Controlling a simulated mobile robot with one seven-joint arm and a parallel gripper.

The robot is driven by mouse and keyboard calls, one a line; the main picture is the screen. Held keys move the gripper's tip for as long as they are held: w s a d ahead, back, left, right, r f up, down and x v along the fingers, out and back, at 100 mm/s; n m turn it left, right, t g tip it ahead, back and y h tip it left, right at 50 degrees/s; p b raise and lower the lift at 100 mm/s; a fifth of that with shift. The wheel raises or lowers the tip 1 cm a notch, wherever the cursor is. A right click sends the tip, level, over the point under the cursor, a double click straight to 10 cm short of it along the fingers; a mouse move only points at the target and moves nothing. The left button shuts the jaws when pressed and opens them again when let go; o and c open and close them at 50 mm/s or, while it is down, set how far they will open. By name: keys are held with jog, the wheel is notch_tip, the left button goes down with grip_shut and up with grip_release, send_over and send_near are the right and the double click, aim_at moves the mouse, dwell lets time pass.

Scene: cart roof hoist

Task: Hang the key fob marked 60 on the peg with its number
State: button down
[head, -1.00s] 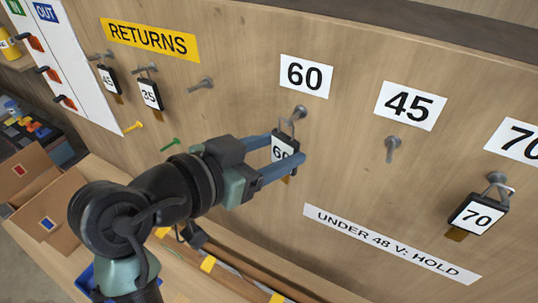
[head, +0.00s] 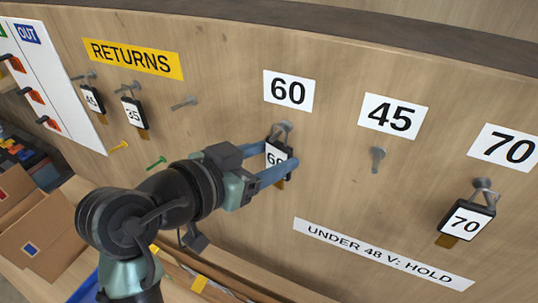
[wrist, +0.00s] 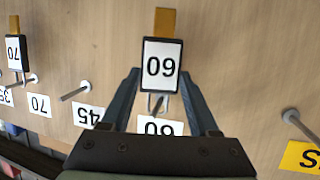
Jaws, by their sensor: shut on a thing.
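The key fob marked 60 (head: 277,155) is black with a white label and a brown tab below. My gripper (head: 281,166) is shut on it, one blue finger on each side. The fob is upright at the peg (head: 283,127) under the 60 sign (head: 288,91). Its wire loop is at the peg; I cannot tell for certain whether the loop rests on it. In the wrist view the fob (wrist: 160,67) appears upside down between the fingers, with its loop near the peg and the 60 sign beyond.
The peg under the 45 sign (head: 378,158) is empty. A fob marked 70 (head: 467,223) hangs at the right. Under the RETURNS sign (head: 133,59) hang fobs marked 45 (head: 92,99) and 35 (head: 134,113), beside an empty peg (head: 184,102). A low strip reads "UNDER 48 V: HOLD" (head: 380,254).

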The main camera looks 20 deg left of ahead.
jog(key=shift+c, duration=0.3)
grip_release()
jog(key=shift+s+a+r+b, duration=0.1)
jog(key=shift+s+a+b, duration=0.2)
jog(key=shift+s, duration=0.2)
jog(key=b+v, duration=0.3)
jog(key=v, duration=0.9)
jog(key=w+d+r+n+t+y+b, duration=0.3)
jog(key=w+d+r+t, duration=0.4)
jog(key=w+d+r, duration=0.35)
jog(key=s+d+r+t, duration=0.3)
jog(key=d+r, duration=0.1)
jog(key=r, duration=0.1)
jog(key=s+d+r+t+y+b, duration=0.1)
jog(key=s+d+r+t, duration=0.1)
jog(key=d+r+t, duration=0.2)
jog(key=shift+s+r, duration=0.4)
jog(key=shift+r, duration=0.6)
